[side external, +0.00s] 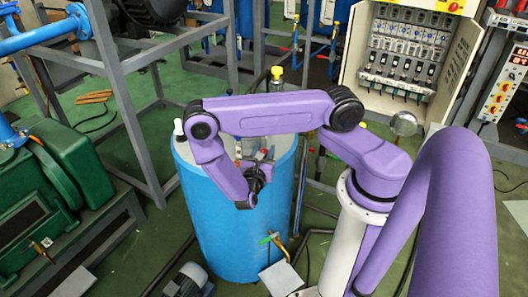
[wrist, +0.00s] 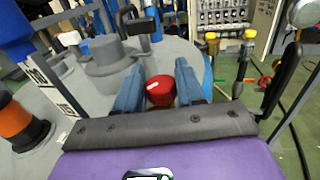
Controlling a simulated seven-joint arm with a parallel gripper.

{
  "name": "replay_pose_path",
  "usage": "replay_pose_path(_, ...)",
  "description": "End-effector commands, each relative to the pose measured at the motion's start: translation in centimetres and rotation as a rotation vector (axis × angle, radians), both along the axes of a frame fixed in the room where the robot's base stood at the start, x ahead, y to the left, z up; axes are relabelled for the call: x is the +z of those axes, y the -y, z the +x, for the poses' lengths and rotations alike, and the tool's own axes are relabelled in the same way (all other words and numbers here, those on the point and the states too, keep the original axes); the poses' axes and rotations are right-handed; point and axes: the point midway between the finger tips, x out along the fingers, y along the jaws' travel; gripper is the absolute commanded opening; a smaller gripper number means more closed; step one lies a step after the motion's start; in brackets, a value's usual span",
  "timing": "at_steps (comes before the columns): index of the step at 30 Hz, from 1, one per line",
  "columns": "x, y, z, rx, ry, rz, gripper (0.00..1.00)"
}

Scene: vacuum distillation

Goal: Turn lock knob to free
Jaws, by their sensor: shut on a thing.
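A round red knob (wrist: 160,90), which I take to be the lock knob, sits between the two blue fingers of my gripper (wrist: 158,76) in the wrist view. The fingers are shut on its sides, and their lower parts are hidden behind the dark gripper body. In the side view my gripper (side external: 260,175) is at the top of the blue tank (side external: 235,240), near its front edge. The knob itself is hard to make out there behind my wrist. Its turn position cannot be read.
A grey fitting (wrist: 110,62) with dark handles stands on the tank lid beside the knob. An orange and black part (wrist: 18,122) and a lettered plate are at left. Yellow-topped valves (wrist: 247,40) stand at right. An open electrical cabinet (side external: 405,55) is behind.

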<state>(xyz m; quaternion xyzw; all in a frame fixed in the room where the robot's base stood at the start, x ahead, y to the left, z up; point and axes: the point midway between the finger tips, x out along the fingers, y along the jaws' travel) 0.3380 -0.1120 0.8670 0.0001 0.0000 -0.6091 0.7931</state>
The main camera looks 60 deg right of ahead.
Motion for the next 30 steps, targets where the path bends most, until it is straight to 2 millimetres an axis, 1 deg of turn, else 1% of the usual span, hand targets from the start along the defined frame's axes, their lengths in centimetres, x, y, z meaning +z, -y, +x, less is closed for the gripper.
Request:
replay_pose_path(8,-0.02,0.02,-0.14,0.201,-0.006,-0.003,0.08)
replay_pose_path(21,-0.07,0.14,-0.18,0.617,-0.009,-0.001,0.08)
replay_pose_path(30,-0.08,0.14,-0.14,0.799,-0.003,0.002,0.08)
